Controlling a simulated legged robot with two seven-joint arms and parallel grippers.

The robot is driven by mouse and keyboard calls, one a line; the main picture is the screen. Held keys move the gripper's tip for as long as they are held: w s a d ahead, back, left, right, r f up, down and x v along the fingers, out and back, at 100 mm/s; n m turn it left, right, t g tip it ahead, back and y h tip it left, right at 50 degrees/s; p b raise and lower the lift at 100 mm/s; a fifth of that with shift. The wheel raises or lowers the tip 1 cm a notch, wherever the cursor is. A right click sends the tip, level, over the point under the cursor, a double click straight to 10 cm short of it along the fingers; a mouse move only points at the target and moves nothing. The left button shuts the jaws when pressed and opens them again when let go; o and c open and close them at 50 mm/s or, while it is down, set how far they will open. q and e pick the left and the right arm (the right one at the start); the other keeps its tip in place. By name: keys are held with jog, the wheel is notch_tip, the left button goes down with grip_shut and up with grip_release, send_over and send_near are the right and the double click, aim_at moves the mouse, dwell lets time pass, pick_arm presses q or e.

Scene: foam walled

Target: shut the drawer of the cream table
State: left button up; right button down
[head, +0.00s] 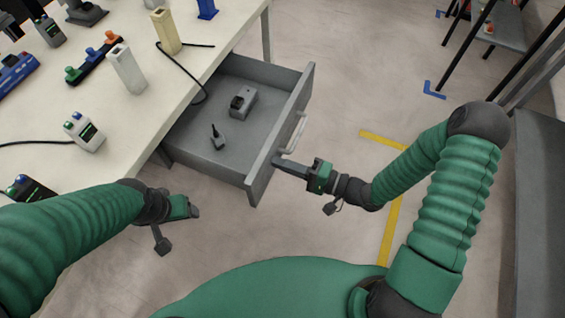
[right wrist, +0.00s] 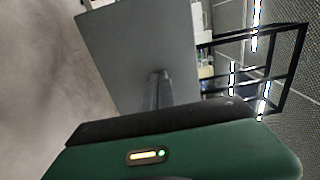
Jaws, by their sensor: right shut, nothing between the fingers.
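The grey drawer (head: 200,145) of the cream table (head: 125,100) stands pulled out in the head view. A dark box and a small dark-topped object lie inside it. The drawer's front panel (head: 281,135) carries a pale bar handle (head: 295,132). My right gripper (head: 277,162) is shut and empty, its tips at the lower outer face of the front panel, below the handle; whether they touch cannot be told. The right wrist view shows the grey front panel (right wrist: 140,50) just ahead of the fingers (right wrist: 160,78). My left gripper (head: 195,211) hangs over the floor left of the drawer; its jaw state is unclear.
The tabletop holds several devices, including a white block (head: 127,70), a cream block (head: 166,32) and a grey meter (head: 84,132). A black cable hangs over the table edge by the drawer. A dark rack (head: 490,30) stands at upper right.

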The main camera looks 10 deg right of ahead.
jog(key=shift+a, duration=0.1)
jog(key=p+x, duration=0.1)
jog(key=x, duration=1.1)
jog(key=shift+w+a+p, duration=0.1)
jog(key=shift+p, duration=0.25)
jog(key=b, duration=0.2)
send_over(202, 146)
jog(key=shift+w+a, duration=0.15)
jog(key=shift+w+r, duration=0.1)
jog(key=shift+r, duration=0.1)
jog(key=shift+r, duration=0.15)
